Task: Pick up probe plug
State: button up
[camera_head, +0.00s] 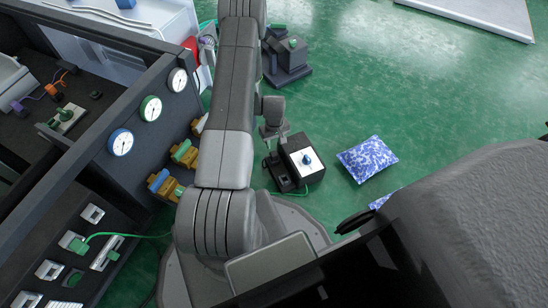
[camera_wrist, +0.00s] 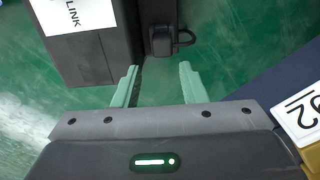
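My gripper (camera_wrist: 159,68) is open in the wrist view, with its two pale green fingers apart and nothing between them. Just beyond the fingertips is a small black plug-like block (camera_wrist: 162,42) with a black cord loop at its right; it may be the probe plug, but I cannot be sure. It sits against a dark box (camera_wrist: 88,58) with a white label reading "LINK". In the head view my gripper (camera_head: 273,130) is above and left of a dark box (camera_head: 314,177) with a white top and blue knob. A low black unit (camera_head: 283,180) stands beside that box.
A blue-patterned cushion (camera_head: 367,159) lies on the green floor to the right. A dark stepped block (camera_head: 288,62) stands behind. A panel with round gauges (camera_head: 151,108) and a console with a green plug and cable (camera_head: 74,242) are at left. A numbered plate (camera_wrist: 302,110) is at right.

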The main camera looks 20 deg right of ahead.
aim_at(274, 154)
notch_tip(274, 154, down, 4)
jog(key=shift+f+b, duration=0.15)
jog(key=shift+b, duration=0.35)
jog(key=f+b, duration=0.1)
jog(key=f, duration=0.1)
jog(key=f+b, duration=0.2)
jog(key=f, duration=0.1)
jog(key=shift+s+a+f, duration=0.1)
jog(key=shift+a, duration=0.1)
grip_shut()
